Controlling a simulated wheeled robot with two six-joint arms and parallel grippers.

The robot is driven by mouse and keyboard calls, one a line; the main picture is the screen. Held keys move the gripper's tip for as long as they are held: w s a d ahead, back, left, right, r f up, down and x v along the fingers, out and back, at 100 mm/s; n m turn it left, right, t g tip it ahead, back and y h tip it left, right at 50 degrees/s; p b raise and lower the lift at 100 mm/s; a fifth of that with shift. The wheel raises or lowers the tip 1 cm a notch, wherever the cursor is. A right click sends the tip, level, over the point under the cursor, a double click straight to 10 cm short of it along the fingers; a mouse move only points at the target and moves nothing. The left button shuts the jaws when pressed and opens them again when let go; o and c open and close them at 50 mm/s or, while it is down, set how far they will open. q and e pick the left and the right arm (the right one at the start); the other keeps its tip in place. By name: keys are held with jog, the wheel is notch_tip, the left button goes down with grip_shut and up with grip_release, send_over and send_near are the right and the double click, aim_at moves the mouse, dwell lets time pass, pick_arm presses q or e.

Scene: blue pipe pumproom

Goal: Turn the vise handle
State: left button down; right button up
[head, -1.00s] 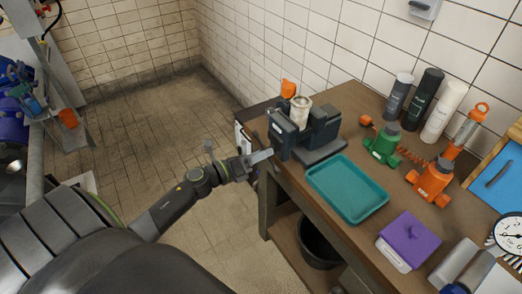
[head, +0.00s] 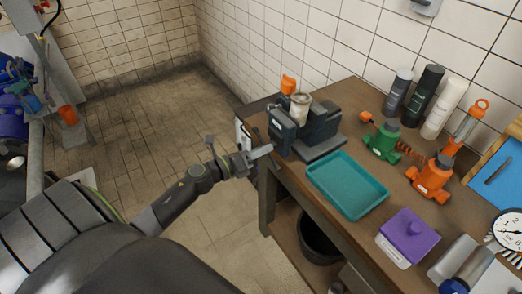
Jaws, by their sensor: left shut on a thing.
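The dark blue-grey vise (head: 318,132) stands on the wooden workbench at its far left corner. A pale, worn cylinder (head: 300,106) stands upright at its jaws; I cannot tell how tightly it is held. My left gripper (head: 250,158) is at the vise's front, just off the bench's left edge. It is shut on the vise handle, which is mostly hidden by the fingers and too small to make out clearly. A light grey bar-like part (head: 261,152) shows between the gripper and the vise. My right gripper is not in view.
A teal tray (head: 346,212) lies right of the vise. Green (head: 382,143) and orange (head: 431,178) fittings, a purple-topped box (head: 409,234) and several bottles crowd the bench (head: 290,187). A black bucket (head: 318,240) is below. The tiled floor at left is open.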

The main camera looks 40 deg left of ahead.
pick_arm(q)
jog(key=m+b, duration=0.2)
jog(key=m, duration=0.1)
jog(key=m+b, duration=0.1)
jog(key=m, duration=0.2)
jog(key=m+b, duration=0.2)
jog(key=m, duration=0.1)
jog(key=shift+w+f+m+y+b, duration=0.15)
jog(key=shift+f+m+y+b, duration=0.15)
jog(key=shift+m+b, duration=0.1)
dwell(0.4)
dwell(1.3)
